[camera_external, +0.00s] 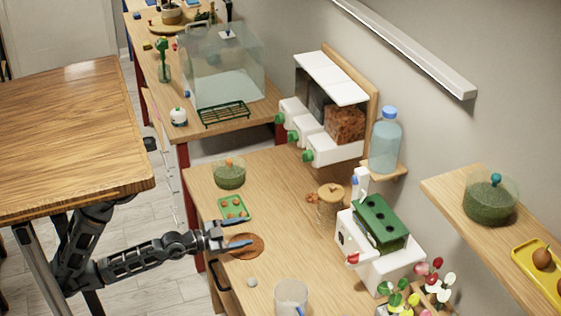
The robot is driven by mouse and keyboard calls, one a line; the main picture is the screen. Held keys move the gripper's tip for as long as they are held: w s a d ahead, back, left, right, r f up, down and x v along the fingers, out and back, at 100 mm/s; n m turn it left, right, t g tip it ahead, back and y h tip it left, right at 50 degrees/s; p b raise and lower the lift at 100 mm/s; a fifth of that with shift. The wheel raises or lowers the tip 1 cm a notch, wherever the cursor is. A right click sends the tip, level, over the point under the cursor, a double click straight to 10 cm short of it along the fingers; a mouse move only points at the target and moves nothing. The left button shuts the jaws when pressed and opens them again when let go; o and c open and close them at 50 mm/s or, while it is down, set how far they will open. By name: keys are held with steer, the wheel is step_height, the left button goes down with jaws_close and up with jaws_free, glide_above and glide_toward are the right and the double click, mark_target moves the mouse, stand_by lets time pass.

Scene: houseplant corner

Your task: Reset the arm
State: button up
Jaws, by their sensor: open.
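My gripper (243,231) shows in the external view, at the end of my dark arm, which reaches in from the left. Its two blue-tipped fingers are apart, with nothing visible between them. It is over the left edge of the wooden bench, above or beside a round brown disc (254,249). I cannot tell whether it touches the disc. A green tray (222,214) with several small brown things lies just behind the gripper.
On the bench (281,205) are a lidded green jar (229,174), a clear cup (291,296), a small grey ball (252,282) and a white-green machine (375,240). A wooden table (70,135) stands left, close above my arm. Wall shelves are at right.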

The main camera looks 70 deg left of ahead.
steer(key=s+f+n+g+y, duration=0.1)
steer(key=s+f+n, duration=0.15)
steer(key=s, duration=0.75)
steer(key=s+f+n+g, duration=0.1)
steer(key=s+n+g, duration=0.15)
steer(key=s, duration=0.85)
step_height(320, 180, up, 13)
steer(key=p, duration=1.3)
steer(key=shift+w+a+r+n+t, duration=0.15)
steer(key=shift+w+a+n+t, duration=0.15)
steer(key=shift+w+a+t, duration=0.15)
